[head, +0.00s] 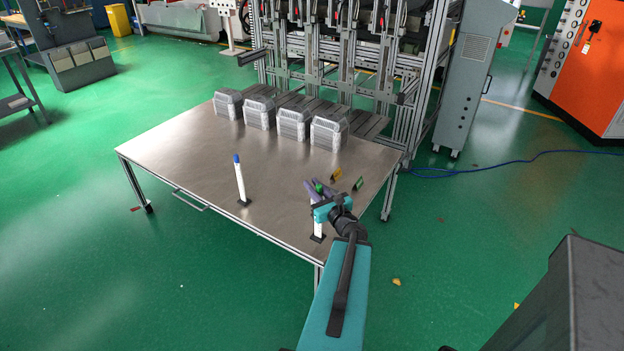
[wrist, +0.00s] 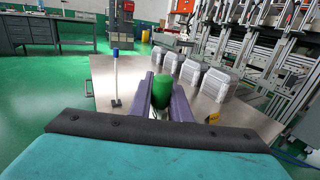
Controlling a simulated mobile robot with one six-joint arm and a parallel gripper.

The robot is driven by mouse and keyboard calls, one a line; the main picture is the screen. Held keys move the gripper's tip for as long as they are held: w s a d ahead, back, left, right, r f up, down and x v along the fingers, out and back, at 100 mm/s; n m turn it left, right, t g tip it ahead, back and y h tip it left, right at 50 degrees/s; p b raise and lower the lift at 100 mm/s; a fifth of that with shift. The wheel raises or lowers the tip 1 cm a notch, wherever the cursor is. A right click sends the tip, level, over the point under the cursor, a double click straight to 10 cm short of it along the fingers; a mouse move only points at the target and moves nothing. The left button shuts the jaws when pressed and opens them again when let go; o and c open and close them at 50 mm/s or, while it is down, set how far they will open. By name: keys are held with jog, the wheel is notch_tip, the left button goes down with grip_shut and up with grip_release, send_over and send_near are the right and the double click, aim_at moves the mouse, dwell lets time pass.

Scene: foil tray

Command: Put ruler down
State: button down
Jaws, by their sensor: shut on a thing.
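My gripper (head: 318,188) has purple fingers and is shut on a green-topped thing (wrist: 162,92) over the front right of the table. The green top shows between the fingers in the wrist view; its lower part is hidden there. In the head view a white post with a dark base (head: 318,231) shows just below my wrist; I cannot tell for sure whether it belongs to the held thing. I cannot make out any thing that is plainly a ruler. A white post with a blue top (head: 240,180) stands upright on the table, left of my gripper.
A small yellow piece (head: 336,173) and a small dark green piece (head: 358,184) are right of my gripper. A machine frame stands behind. The table's left part is clear.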

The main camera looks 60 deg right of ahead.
jog(key=shift+w+d+f+b, duration=0.2)
jog(key=shift+w+d+b, duration=0.15)
jog(key=shift+b, duration=0.65)
jog(key=shift+d+b, duration=0.25)
jog(key=shift+b, duration=0.4)
jog(key=shift+w+d+f+b, duration=0.1)
jog(key=shift+w+d+b, duration=0.15)
jog(key=shift+b, duration=0.8)
jog(key=d+b, duration=0.1)
jog(key=b, duration=0.2)
jog(key=shift+w+b, duration=0.3)
jog(key=shift+b, duration=0.1)
jog(key=w+d+p, duration=0.2)
jog(key=w+d, duration=0.4)
jog(key=d, duration=0.2)
jog(key=shift+d+f, duration=0.3)
jog(key=shift+f, duration=0.1)
